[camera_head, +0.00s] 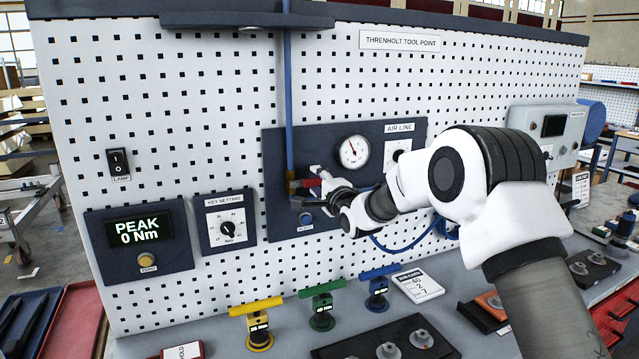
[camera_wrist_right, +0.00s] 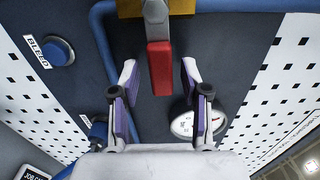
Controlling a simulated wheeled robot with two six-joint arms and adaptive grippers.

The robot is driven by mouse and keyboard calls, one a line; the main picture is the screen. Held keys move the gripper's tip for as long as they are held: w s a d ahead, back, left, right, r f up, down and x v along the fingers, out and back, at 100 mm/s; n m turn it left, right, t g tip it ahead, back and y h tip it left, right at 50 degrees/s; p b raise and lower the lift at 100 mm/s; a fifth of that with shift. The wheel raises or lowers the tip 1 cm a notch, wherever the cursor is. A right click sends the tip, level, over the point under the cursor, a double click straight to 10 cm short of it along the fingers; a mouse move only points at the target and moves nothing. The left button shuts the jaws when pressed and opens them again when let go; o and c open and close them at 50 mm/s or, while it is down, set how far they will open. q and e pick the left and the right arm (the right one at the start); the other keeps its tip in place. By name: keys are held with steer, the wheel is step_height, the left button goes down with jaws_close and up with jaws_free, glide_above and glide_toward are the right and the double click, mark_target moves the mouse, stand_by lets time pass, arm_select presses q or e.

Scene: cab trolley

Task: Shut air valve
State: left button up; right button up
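The air valve has a brass body (camera_wrist_right: 182,8) on the blue pipe and a grey lever with a red grip (camera_wrist_right: 160,68). In the head view the red grip (camera_head: 311,182) is small and partly hidden by my gripper. The lever appears to point right, crosswise to the upright blue pipe (camera_head: 289,90). My right gripper (camera_wrist_right: 158,80) is open, one finger on each side of the red grip, with a visible gap on both sides. It also shows at the valve in the head view (camera_head: 325,185). My left gripper is in neither view.
A pressure gauge (camera_head: 354,151) sits right of the valve on the dark air line panel (camera_head: 273,150). The bleed button (camera_wrist_right: 58,51) is below the valve. A blue hose (camera_head: 405,247) hangs below my arm. Yellow, green and blue T-handled tools (camera_head: 322,306) stand on the bench.

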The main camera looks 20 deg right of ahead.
steer(key=shift+s+d, duration=0.15)
steer(key=s, duration=1.1)
steer(key=shift+s, duration=0.3)
steer(key=shift+f, duration=0.1)
steer(key=shift+d, duration=0.1)
